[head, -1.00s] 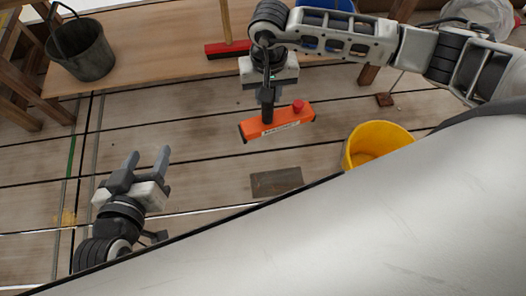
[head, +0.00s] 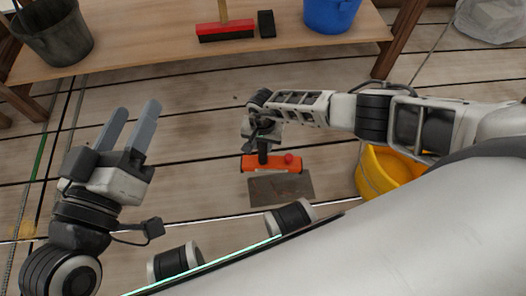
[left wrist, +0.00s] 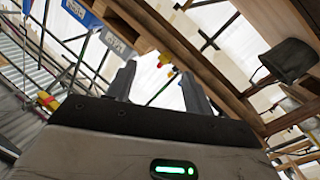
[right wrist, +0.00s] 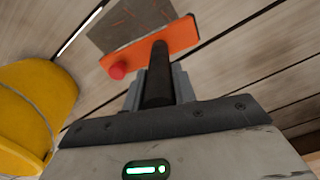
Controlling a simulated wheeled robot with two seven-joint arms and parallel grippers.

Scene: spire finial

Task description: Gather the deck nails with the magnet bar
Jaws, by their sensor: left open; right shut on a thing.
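The orange magnet bar (head: 262,164) with a red knob is low over the deck, along the far edge of a grey-brown plate (head: 281,190). My right gripper (head: 263,146) is shut on its black upright handle. In the right wrist view the bar (right wrist: 160,48) overlaps the plate (right wrist: 128,20); I cannot tell whether they touch. Thin reddish streaks show on the plate, too blurred to tell as nails. No nail is clearly visible elsewhere. My left gripper (head: 134,118) is open and empty over the deck at left, and points upward in the left wrist view (left wrist: 160,82).
A yellow bucket (head: 376,172) stands right of the plate, partly behind my right arm. A wooden bench (head: 150,47) at the back bears a red brush (head: 226,32), a blue bucket (head: 332,12) and a dark bucket (head: 52,35). Deck between bench and bar is clear.

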